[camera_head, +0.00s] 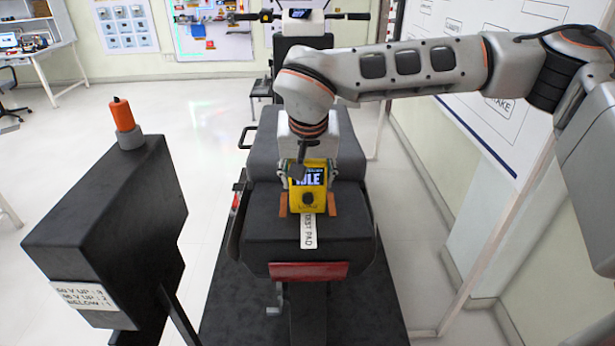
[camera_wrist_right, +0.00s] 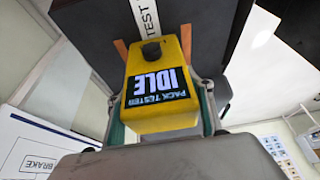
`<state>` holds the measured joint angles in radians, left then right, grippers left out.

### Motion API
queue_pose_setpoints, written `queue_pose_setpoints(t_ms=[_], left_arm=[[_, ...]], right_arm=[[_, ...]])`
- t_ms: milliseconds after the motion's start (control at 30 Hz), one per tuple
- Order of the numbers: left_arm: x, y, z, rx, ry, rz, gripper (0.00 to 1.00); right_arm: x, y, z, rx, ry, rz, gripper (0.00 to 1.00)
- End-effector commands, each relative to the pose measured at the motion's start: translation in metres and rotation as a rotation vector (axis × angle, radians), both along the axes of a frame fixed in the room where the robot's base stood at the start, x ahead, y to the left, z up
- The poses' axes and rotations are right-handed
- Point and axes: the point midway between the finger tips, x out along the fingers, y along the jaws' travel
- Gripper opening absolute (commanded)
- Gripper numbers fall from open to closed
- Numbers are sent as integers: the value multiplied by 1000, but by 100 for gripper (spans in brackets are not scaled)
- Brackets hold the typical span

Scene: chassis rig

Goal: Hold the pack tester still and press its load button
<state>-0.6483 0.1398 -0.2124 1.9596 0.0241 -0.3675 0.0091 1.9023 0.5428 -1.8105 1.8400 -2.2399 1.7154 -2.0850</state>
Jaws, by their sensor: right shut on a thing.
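The yellow pack tester (camera_head: 296,203) stands on the dark seat of the rig, its screen reading IDLE. It also shows in the right wrist view (camera_wrist_right: 168,78), where the screen appears upside down. My right gripper (camera_head: 307,179) is shut on the tester, with one finger at each side; both fingers show in the right wrist view (camera_wrist_right: 160,112). My left gripper is in neither view.
Orange strips (camera_head: 283,207) flank the tester, and a white TEST PAD label (camera_head: 307,232) lies in front. A black box (camera_head: 105,215) with an orange-topped piece (camera_head: 123,118) and a voltage label (camera_head: 88,297) stands at left. Handlebars (camera_head: 345,16) are behind.

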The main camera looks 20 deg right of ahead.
Motion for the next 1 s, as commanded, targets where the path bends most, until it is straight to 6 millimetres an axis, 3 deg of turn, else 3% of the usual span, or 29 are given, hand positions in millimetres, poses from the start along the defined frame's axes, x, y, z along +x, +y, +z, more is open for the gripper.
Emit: queue_pose_setpoints(t_ms=[33,233,1000], left_arm=[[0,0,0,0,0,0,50],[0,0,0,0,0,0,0],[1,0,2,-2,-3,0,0]], right_arm=[[0,0,0,0,-1,0,23],[0,0,0,0,-1,0,23],[0,0,0,1,-1,0,23]])
